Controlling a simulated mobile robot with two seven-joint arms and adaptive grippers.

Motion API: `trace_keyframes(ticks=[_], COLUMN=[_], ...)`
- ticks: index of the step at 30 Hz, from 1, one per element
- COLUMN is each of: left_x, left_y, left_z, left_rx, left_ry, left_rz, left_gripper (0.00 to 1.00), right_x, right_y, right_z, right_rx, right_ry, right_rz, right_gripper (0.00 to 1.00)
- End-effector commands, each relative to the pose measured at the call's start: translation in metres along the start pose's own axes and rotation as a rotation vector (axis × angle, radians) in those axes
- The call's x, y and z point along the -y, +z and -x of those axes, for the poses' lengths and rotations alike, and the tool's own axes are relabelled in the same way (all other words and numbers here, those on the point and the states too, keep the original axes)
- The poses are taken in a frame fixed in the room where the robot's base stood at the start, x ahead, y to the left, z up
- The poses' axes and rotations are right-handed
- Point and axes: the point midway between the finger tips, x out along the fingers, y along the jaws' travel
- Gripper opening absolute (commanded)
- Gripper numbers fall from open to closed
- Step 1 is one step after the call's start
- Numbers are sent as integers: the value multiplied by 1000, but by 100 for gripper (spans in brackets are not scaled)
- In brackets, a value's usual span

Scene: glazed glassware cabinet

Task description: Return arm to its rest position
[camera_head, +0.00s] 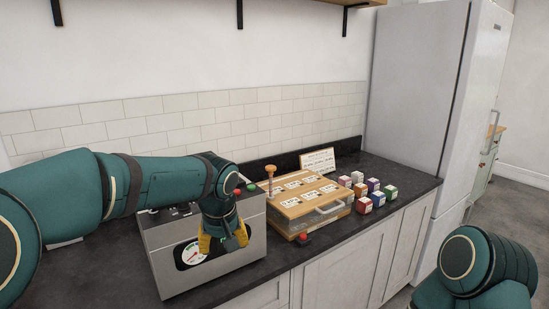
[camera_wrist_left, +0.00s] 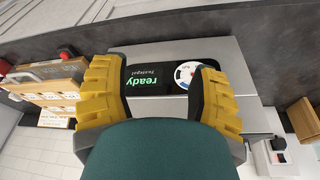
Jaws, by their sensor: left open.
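My left arm reaches in from the left in the head view. Its left gripper (camera_head: 224,243) has yellow fingers and hangs pointing down in front of a grey metal machine (camera_head: 240,262). In the left wrist view the yellow fingers (camera_wrist_left: 158,85) are spread wide with nothing between them. Behind them the machine's black panel (camera_wrist_left: 140,77) reads "ready" in green, beside a round dial (camera_wrist_left: 187,74). Whether the fingers touch the machine's front I cannot tell. Of my right arm only a teal link shows at the lower right of the head view; its gripper is out of the picture.
A wooden-topped box (camera_head: 305,192) with labels stands right of the machine, with a red button (camera_head: 303,239) before it. Several coloured cubes (camera_head: 365,205) and a sign (camera_head: 318,161) are beyond. A fridge (camera_head: 420,90) borders the dark counter (camera_head: 405,180). A shelf hangs above.

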Motion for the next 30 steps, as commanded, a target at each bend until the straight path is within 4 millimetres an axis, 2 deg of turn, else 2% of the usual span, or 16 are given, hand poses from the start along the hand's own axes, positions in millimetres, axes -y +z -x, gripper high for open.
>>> trace_keyframes(ticks=[1, 3, 5, 6, 8, 9, 11, 12, 15, 18, 22, 25, 30], left_x=[-2, -5, -6, -5, -4, -1, 5, 9, 22, 36, 50, 55, 57], left_y=[13, 33, 54, 69, 94, 113, 142, 164, 215, 258, 295, 307, 311], left_z=[-35, -78, -115, -138, -172, -192, -221, -238, -269, -286, -295, -296, -297], left_rx=[39, 80, 113, 133, 159, 176, 195, 205, 216, 214, 205, 198, 193], left_ry=[22, 71, 115, 145, 191, 220, 261, 286, 331, 350, 350, 346, 344], left_rz=[-32, -75, -103, -117, -132, -137, -136, -131, -111, -89, -70, -64, -63], left_gripper=[60, 60, 60, 60, 60, 60, 60, 60, 60, 60, 60, 60, 60], right_x=[0, 0, 0, 0, 0, 0, 0, 0, 0, 0, 0, 0, 0], right_y=[0, 0, 1, 1, 1, 1, 1, 1, 1, 1, 1, 1, 1], right_z=[0, 0, 0, 0, 0, 0, 0, 0, 0, 0, 0, 0, 0], right_rx=[0, 1, 1, 2, 2, 2, 1, 1, 1, 1, 1, 1, 1], right_ry=[0, 0, 0, 0, 0, 0, 0, 0, 0, 0, 0, 0, 0], right_rz=[0, 0, 0, 0, 0, 0, 0, 0, 0, 0, 0, 0, 0], right_gripper=[47, 47, 47, 47, 47, 47, 47, 47, 47, 47, 47, 47, 47])
